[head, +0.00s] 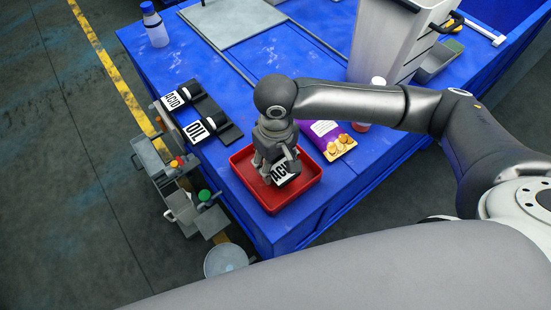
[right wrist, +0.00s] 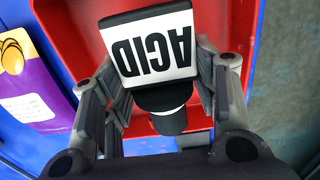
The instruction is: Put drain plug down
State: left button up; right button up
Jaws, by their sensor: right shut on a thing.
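The drain plug (right wrist: 155,48) has a white block face with a black ACID label and a dark round stem. My right gripper (right wrist: 163,95) is shut on it, with a finger on either side of the stem. In the head view the right gripper (head: 277,163) points down over the red tray (head: 276,206), and the plug's ACID face (head: 284,174) shows at its fingers, within the tray's outline. I cannot tell whether the plug touches the tray floor. My left gripper is not in view.
Black holders with ACID (head: 174,100) and OIL (head: 197,132) labels lie left of the tray. A purple snack bag (head: 328,137) lies close on its right. A large grey bin (head: 392,42) stands behind. A side rack (head: 158,172) hangs at the table's left edge.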

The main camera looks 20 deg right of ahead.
jog(key=shift+f, duration=0.25)
jog(key=shift+f, duration=0.15)
jog(key=shift+f, duration=0.35)
jog(key=shift+f, duration=0.1)
jog(key=o, duration=1.1)
